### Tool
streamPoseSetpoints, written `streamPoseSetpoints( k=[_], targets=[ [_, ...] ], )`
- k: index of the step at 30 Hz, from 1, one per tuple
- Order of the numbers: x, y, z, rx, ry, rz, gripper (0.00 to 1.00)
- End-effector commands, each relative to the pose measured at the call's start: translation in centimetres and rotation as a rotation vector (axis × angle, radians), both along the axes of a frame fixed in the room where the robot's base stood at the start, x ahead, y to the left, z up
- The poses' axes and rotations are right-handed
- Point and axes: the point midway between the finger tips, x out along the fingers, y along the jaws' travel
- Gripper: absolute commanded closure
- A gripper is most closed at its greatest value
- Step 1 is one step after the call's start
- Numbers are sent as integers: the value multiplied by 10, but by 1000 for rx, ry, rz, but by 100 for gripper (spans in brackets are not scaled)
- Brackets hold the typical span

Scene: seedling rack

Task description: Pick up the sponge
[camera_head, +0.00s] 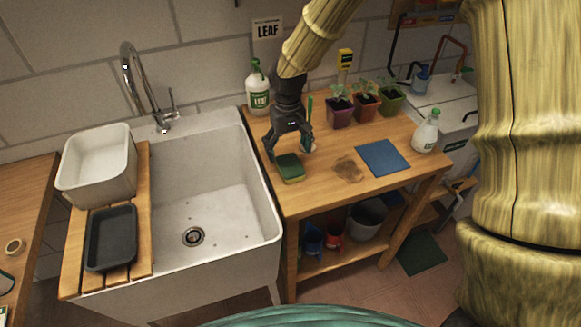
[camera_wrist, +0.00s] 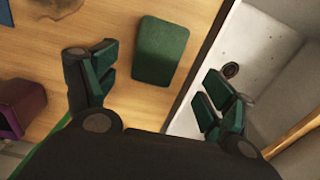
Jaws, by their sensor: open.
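The sponge (camera_head: 290,170) lies on the wooden table, near its left edge beside the sink. It has a dark green top and a yellowish lower layer. In the wrist view the sponge (camera_wrist: 160,50) shows as a dark green block, ahead of my fingers and between their lines. My gripper (camera_head: 289,152) is open and empty, just above and behind the sponge in the head view. In the wrist view my gripper (camera_wrist: 157,92) has its two fingers spread wide, the left over the wood and the right over the sink. I see no contact with the sponge.
The sink (camera_head: 210,215) adjoins the wooden table (camera_head: 315,190) on the left. A blue cloth (camera_head: 383,158) and a dark stain lie to the right. Potted seedlings (camera_head: 340,112), a spray bottle (camera_head: 257,90) and a second bottle (camera_head: 426,132) stand around the table's back and right.

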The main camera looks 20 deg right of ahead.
Motion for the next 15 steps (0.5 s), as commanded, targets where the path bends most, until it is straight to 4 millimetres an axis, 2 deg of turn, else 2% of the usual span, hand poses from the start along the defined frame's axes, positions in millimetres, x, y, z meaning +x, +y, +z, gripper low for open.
streamPoseSetpoints(
  k=[3,11,15],
  targets=[
    [0,-1,-11,0,1,0,17],
    [-1,-2,-20,0,1,-2,17],
    [-2,-5,-32,0,2,-3,17]
  ],
)
